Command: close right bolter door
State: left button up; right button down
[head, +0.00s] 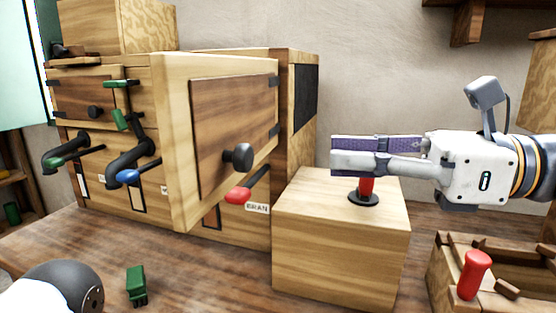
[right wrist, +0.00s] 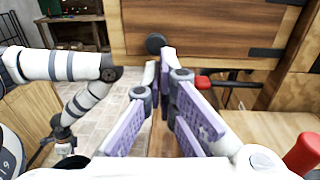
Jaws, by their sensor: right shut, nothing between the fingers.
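The right bolter door (head: 215,200) is a pale wood frame with a darker panel and a round black knob (head: 238,157). It stands open, swung out from the cabinet, with black hinges on its right side. In the right wrist view the door (right wrist: 205,30) spans the top, with its knob (right wrist: 155,43) just beyond the fingertips. My right gripper (head: 334,156) is shut and empty, right of the door and apart from it in the head view. It also shows in the right wrist view (right wrist: 160,68).
A wooden block (head: 340,245) with a red-handled piece stands below my right gripper. A red-tipped lever (head: 238,195) sticks out beside the door. Left are blue and green levers and a smaller door (head: 85,90). A crate (head: 440,275) is at lower right.

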aim_at(252, 154)
pick_arm(q)
jog(key=shift+s+f+g+b, duration=0.3)
jog(key=shift+s+f+b, duration=0.2)
jog(key=shift+s+f, duration=0.35)
pick_arm(e)
jog(key=x, duration=0.8)
jog(key=shift+w+a, duration=0.15)
jog(key=shift+a, duration=0.1)
jog(key=shift+w+f, duration=0.1)
